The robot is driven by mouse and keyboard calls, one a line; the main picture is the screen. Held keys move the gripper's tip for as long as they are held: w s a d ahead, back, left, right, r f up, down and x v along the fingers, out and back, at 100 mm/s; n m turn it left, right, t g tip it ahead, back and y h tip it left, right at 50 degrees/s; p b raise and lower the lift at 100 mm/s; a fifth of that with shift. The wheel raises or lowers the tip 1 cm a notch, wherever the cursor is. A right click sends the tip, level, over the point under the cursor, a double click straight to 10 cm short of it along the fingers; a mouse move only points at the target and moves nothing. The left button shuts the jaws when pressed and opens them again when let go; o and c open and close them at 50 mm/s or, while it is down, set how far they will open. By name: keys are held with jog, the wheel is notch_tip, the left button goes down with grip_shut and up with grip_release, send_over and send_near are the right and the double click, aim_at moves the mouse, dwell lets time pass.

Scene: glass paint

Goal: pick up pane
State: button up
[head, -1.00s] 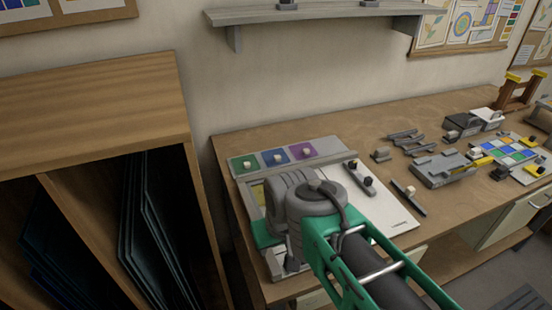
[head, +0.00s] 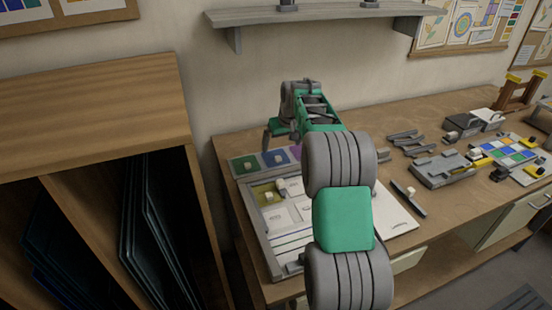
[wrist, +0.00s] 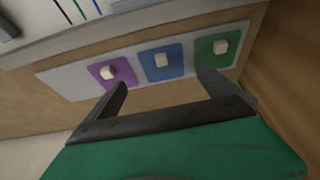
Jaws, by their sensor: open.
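Three coloured panes with small pale knobs lie in a row on a light strip at the back left of the bench: green (head: 244,166), blue (head: 275,158) and purple (head: 295,151), partly hidden by my arm. The wrist view shows the purple pane (wrist: 122,70), blue pane (wrist: 161,69) and green pane (wrist: 208,55) beyond my fingers. My gripper (wrist: 162,82) is open and empty, with the blue knob lying between the finger directions. In the head view my gripper (head: 280,138) is above the back of the row, apart from the panes. A yellow pane (head: 264,197) lies in the grey frame.
The grey frame (head: 262,233) and white board (head: 398,212) lie in front of the row. A wooden rack (head: 200,200) stands close at the left. Grey tools and a block fixture (head: 440,168) occupy the bench's right; a shelf (head: 330,17) hangs above.

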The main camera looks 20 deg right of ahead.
aim_at(278, 157)
jog(key=x, duration=0.2)
jog(key=p+x, duration=0.1)
jog(key=x, duration=0.2)
jog(key=p+x, duration=0.1)
jog(key=x, duration=0.1)
jog(key=shift+s+a+f, duration=0.1)
jog(key=shift+a+f, duration=0.15)
jog(key=shift+f, duration=0.15)
jog(key=shift+c, duration=0.3)
jog(key=c, duration=1.2)
jog(key=shift+r, duration=0.1)
jog(key=shift+c, duration=0.4)
jog(key=shift+r, duration=0.1)
